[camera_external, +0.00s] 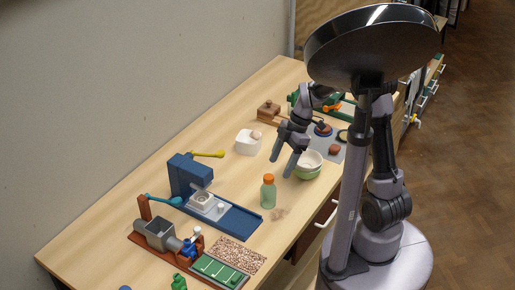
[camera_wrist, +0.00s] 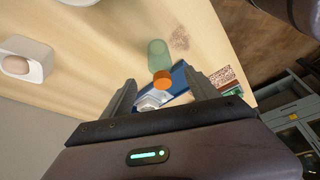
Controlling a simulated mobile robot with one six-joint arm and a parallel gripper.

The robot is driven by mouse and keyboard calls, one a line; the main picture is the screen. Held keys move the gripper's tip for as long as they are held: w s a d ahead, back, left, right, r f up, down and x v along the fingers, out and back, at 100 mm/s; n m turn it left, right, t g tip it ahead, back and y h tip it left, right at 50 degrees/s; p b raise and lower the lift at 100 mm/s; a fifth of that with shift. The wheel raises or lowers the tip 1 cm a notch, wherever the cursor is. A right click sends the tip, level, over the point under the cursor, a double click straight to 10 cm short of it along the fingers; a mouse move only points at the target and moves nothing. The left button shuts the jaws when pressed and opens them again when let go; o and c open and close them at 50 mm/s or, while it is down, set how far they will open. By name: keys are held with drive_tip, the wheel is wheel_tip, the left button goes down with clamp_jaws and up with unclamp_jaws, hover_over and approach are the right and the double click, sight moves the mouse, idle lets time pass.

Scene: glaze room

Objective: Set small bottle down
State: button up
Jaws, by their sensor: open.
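The small bottle (camera_external: 267,194) is green and see-through with an orange cap, and stands upright on the wooden bench near its front edge. In the wrist view the bottle (camera_wrist: 158,58) shows beyond the fingertips, its orange cap nearest me. My gripper (camera_external: 281,160) is open and empty, above the bench and up and to the right of the bottle in the external view. In the wrist view the fingers of my gripper (camera_wrist: 160,92) are spread wide, with nothing between them touching either one.
A blue press (camera_external: 190,178) stands left of the bottle, its base reaching close to it. Stacked bowls (camera_external: 308,165) are at the right. A white holder (camera_external: 248,142) with a round item lies behind. A red-brown machine (camera_external: 160,234) and green tray (camera_external: 218,270) are at the front left.

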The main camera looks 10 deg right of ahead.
drive_tip(key=s+d+r+m+t, duration=0.2)
drive_tip(key=s+d+r+m, duration=0.2)
drive_tip(key=m, duration=0.4)
drive_tip(key=s+d+r+m+t+h, duration=0.1)
drive_tip(key=s+d+r+m+t, duration=0.1)
drive_tip(key=d+m, duration=0.4)
drive_tip(key=s+d+r+m+t+h, duration=0.1)
drive_tip(key=s+d+r+m+t, duration=0.2)
drive_tip(key=m, duration=0.8)
drive_tip(key=s+d+r, duration=0.2)
drive_tip(key=s, duration=0.1)
drive_tip(key=shift+d+r, duration=0.3)
drive_tip(key=shift+r, duration=0.05)
drive_tip(key=shift+s+f+b, duration=0.15)
drive_tip(key=shift+f+b, duration=0.8)
drive_tip(key=shift+b, duration=0.05)
